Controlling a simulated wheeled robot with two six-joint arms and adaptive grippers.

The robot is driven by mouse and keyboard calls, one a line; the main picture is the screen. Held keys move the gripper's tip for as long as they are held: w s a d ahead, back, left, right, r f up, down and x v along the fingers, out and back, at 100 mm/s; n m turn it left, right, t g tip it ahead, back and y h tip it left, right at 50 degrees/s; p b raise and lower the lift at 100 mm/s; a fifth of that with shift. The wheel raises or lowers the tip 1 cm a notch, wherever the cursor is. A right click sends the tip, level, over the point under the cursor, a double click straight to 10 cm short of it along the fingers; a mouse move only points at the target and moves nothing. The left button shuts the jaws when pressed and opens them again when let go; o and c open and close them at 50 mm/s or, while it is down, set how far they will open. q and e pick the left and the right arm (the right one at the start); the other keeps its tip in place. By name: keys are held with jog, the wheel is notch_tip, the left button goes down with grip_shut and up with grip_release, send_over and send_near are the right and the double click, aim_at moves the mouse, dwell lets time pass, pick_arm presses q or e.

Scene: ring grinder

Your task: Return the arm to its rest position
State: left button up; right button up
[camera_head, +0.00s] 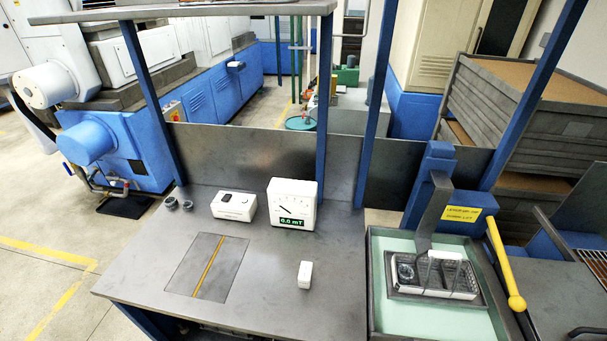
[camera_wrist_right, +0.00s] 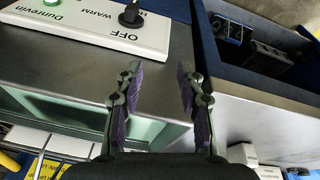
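My right gripper (camera_wrist_right: 159,70) shows in the right wrist view, its two fingers apart with nothing between them. Beyond its left finger is a white control panel (camera_wrist_right: 95,25) with a black knob and the words OFF and WARM. The fingers appear apart from it. Neither of my arms shows in the head view, and my left gripper is in neither view.
The head view shows a grey workbench (camera_head: 150,285) with a 0.0 mT meter (camera_head: 293,204), a white switch box (camera_head: 233,206) and a small white block (camera_head: 305,275). At right, a metal basket (camera_head: 435,277) sits in a green-lined tank (camera_head: 410,319) beside a yellow lever (camera_head: 505,262).

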jog(key=s+d+f+g+b, duration=0.1)
jog(key=s+f+b, duration=0.25)
jog(key=f, duration=0.95)
jog(key=s+d+f+b, duration=0.15)
jog(key=s+f, duration=0.35)
jog(key=f, duration=0.7)
jog(key=s+f+b, duration=0.3)
jog(key=s+f, duration=0.9)
jog(key=s, duration=0.1)
jog(key=shift+s+f+g+b, duration=0.2)
jog(key=shift+s+g+b, duration=0.15)
jog(key=shift+g+b, duration=0.05)
jog(key=shift+a, duration=0.1)
